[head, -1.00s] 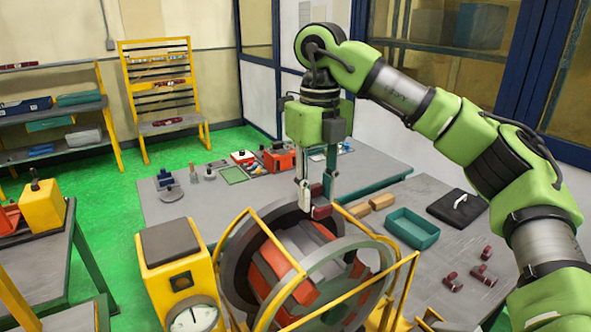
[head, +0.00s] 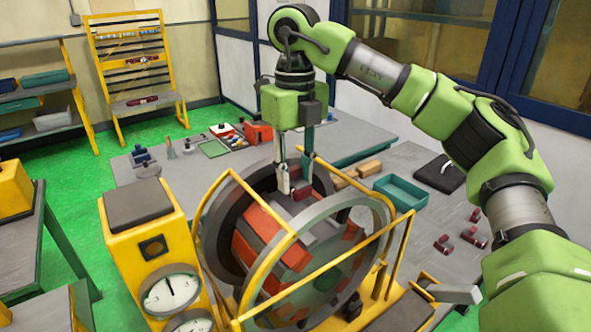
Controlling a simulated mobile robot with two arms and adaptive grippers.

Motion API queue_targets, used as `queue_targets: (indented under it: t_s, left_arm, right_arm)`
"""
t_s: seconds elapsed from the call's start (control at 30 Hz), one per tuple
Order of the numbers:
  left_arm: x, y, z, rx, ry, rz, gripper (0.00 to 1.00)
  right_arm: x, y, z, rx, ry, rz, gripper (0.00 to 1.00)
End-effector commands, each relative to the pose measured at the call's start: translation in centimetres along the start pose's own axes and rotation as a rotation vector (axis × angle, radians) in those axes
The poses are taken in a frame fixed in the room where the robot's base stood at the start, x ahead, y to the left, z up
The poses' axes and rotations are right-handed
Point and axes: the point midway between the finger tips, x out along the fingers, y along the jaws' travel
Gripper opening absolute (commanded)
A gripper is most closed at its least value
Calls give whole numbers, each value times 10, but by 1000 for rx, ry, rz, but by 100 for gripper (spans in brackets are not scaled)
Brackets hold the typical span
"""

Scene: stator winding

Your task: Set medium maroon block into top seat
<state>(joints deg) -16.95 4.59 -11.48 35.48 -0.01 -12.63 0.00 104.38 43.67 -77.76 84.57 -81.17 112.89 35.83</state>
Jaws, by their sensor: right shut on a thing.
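My right gripper (head: 295,183) points down over the top of the stator (head: 270,245) in the head view. It is shut on a maroon block (head: 302,193), held at the upper part of the ring between the stator's rims. The gripper fingers and the near rim partly hide the block. I cannot tell whether the block touches the seat below it. The stator is a large grey ring with orange-red segments, standing in a yellow frame (head: 262,281). My left gripper does not show.
Several loose maroon blocks (head: 474,237) lie on the grey table at the right. A teal tray (head: 402,192), tan blocks (head: 369,168) and a black pad (head: 440,174) lie behind them. Yellow frame bars stand close around the stator. A yellow gauge box (head: 140,235) stands left of it.

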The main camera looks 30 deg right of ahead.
Motion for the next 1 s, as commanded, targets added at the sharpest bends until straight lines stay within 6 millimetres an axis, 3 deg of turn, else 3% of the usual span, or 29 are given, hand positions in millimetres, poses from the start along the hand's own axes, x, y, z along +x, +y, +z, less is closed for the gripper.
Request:
queue_targets:
  t_s: [0.13, 0.5, 1.0]
  left_arm:
    - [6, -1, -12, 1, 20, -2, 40]
    - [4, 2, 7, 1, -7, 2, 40]
    - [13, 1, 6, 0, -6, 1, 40]
  right_arm:
    - [6, 0, 0, 0, -3, 1, 0]
    - [6, 0, 0, 0, -2, 1, 0]
    - [17, 0, 0, 0, -1, 1, 0]
